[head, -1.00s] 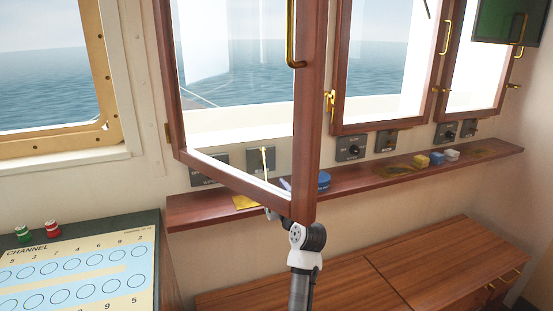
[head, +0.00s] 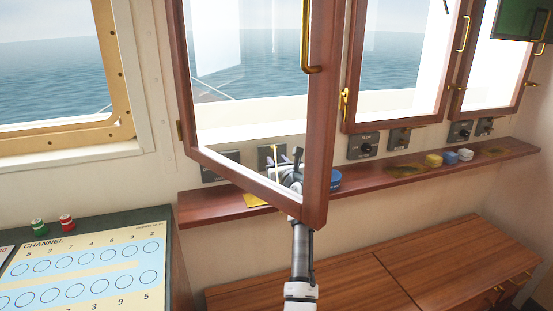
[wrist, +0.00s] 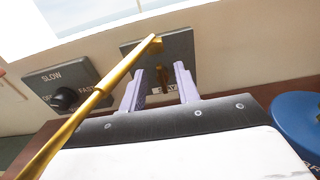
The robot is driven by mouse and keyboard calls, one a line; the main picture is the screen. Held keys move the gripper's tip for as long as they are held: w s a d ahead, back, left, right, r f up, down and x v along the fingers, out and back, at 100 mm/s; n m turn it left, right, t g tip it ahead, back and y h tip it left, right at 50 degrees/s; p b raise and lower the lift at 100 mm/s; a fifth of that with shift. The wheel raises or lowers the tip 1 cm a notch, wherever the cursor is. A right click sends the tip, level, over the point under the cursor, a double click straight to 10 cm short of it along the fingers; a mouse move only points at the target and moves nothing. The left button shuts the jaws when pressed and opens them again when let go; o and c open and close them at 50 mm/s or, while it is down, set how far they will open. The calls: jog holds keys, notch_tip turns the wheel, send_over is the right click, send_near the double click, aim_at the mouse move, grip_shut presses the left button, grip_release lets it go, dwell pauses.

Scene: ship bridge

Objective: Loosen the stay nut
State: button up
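The wooden-framed window (head: 322,110) stands swung open toward me. A thin brass stay rod (head: 275,158) shows through its lower pane. In the wrist view the brass stay rod (wrist: 88,105) slants from the lower left up to the middle, passing left of my gripper (wrist: 161,82). Its upper end lies in front of a grey switch plate. I cannot clearly make out the stay nut. My gripper's two pale fingers are apart with nothing held between them, pointing at the plate. In the head view my gripper (head: 287,163) is behind the window's lower corner, partly hidden by the frame.
A wooden ledge (head: 405,172) runs below the windows, holding a blue round tin (head: 334,180), a yellow cloth (head: 256,200) and small blocks. Grey plates, one the SLOW/FAST knob plate (wrist: 62,88), line the wall. A channel panel (head: 85,270) stands left; a low cabinet (head: 340,285) lies below.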

jog(key=shift+w+a, duration=0.2)
jog(key=shift+w, duration=0.5)
grip_shut()
